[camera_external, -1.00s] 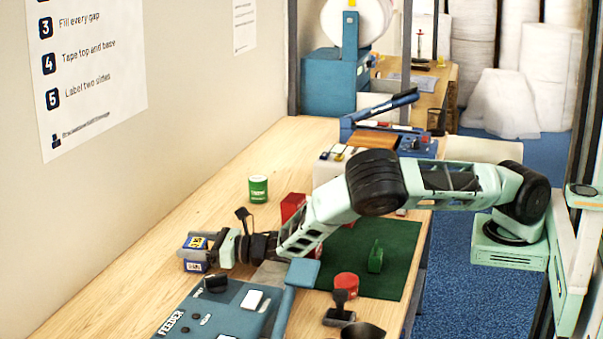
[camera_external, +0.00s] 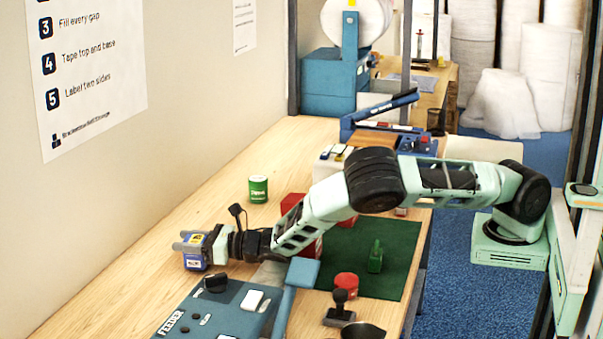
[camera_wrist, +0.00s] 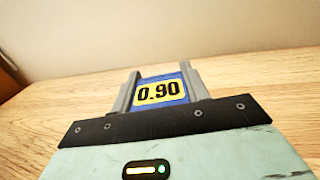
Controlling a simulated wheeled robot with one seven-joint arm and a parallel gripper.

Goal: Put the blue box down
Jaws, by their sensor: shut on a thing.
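The blue box (camera_external: 194,262) has a yellow label and is at the left side of the wooden table, at the end of my arm. My gripper (camera_external: 190,243) is shut on it. In the wrist view the blue box (camera_wrist: 160,90) sits between the two grey fingers of my gripper (camera_wrist: 162,88), and its yellow label reads 0.90. The box is at or very near the table top; I cannot tell whether it touches. Its far side is hidden.
The blue feeder machine (camera_external: 215,310) stands just in front of my gripper. A green can (camera_external: 258,189) stands farther back, and red boxes (camera_external: 292,204) stand beside my arm. A green mat (camera_external: 400,240) lies to the right. Bare table (camera_external: 110,290) lies to the left.

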